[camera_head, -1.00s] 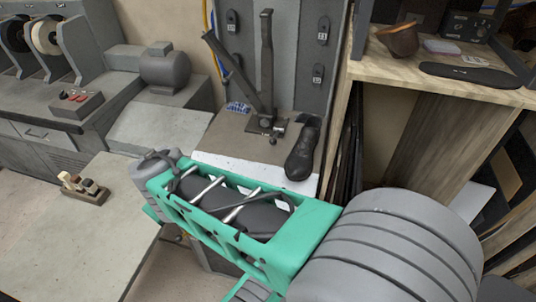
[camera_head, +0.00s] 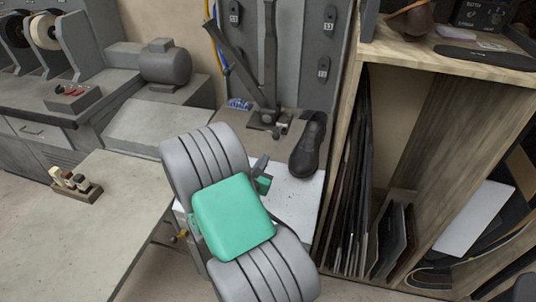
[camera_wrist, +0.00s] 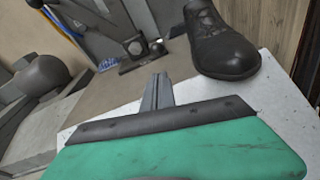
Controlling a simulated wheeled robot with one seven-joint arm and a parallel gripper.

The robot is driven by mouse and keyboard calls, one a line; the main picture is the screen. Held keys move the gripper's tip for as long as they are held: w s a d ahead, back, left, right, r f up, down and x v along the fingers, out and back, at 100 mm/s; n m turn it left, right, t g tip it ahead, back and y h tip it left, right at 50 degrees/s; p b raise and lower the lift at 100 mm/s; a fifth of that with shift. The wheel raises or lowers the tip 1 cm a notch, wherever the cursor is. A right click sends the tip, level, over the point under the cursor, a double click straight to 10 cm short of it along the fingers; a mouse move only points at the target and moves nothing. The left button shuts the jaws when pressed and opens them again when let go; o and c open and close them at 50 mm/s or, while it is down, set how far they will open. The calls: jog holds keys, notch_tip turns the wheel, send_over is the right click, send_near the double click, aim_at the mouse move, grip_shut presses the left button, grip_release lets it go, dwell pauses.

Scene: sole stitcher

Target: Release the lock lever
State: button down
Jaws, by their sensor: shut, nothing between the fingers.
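The sole stitcher (camera_head: 268,118) stands at the back of its bench, with a tall upright dark lever (camera_head: 270,50) and a second lever (camera_head: 229,62) slanting up to the left. I cannot tell which is the lock lever. Its base with a small round knob also shows at the top of the wrist view (camera_wrist: 135,47). A black shoe (camera_head: 308,145) lies right of the base, toe toward me; it also shows in the wrist view (camera_wrist: 222,45). My gripper (camera_wrist: 158,88) is shut and empty, in front of the base and apart from it. In the head view my arm partly hides it.
The white bench surface (camera_head: 300,192) lies below the shoe. A wooden shelf unit (camera_head: 440,60) stands close on the right. A grey motor (camera_head: 165,62) is at the left, and a small block with stamps (camera_head: 76,185) sits on the left table.

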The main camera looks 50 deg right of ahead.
aim_at(272, 155)
jog(key=x, duration=0.9)
